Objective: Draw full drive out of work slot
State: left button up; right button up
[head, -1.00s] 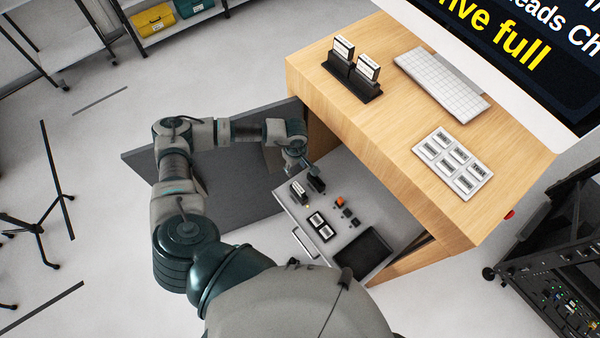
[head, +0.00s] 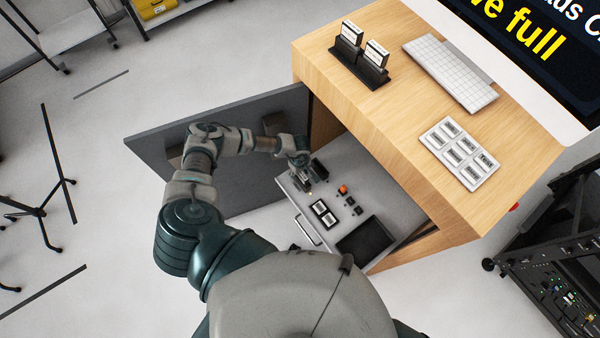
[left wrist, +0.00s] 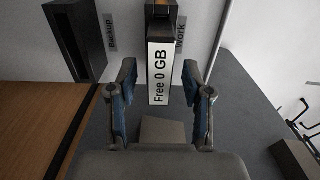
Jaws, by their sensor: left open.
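In the left wrist view a drive (left wrist: 161,70) with a white label reading "Free 0 GB" stands at the place marked "Work". My left gripper (left wrist: 159,80) is open, with one blue-padded finger on each side of the drive and a gap to both sides. A dark block (left wrist: 75,40) beside the "Backup" label is to the left. In the head view my left gripper (head: 301,172) is over the pulled-out grey tray (head: 338,213) and partly hides the drive there. The black backup block (head: 319,168) stands just beside it. My right gripper is out of view.
An orange button (head: 343,189), small dark blocks and two framed labels (head: 323,213) are on the tray. A grey door panel (head: 240,170) stands open behind my arm. The wooden desktop carries a black holder with two drives (head: 360,68), a keyboard (head: 450,73) and a label board (head: 460,153).

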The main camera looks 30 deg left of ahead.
pick_arm(q)
jog(key=shift+d+r, duration=0.1)
jog(key=shift+d, duration=0.1)
jog(key=c, duration=0.6)
jog(key=shift+d, duration=0.15)
grip_shut()
jog(key=shift+d, duration=0.1)
jog(key=shift+r, duration=0.25)
jog(key=shift+a+r+p, duration=0.3)
jog(key=shift+r+p, duration=0.05)
jog(key=shift+p, duration=0.15)
jog(key=shift+d+r+p, duration=0.1)
jog(key=shift+r+p, duration=0.5)
jog(key=shift+r, duration=0.15)
jog(key=shift+r+p, duration=1.7)
jog(key=shift+r, duration=0.65)
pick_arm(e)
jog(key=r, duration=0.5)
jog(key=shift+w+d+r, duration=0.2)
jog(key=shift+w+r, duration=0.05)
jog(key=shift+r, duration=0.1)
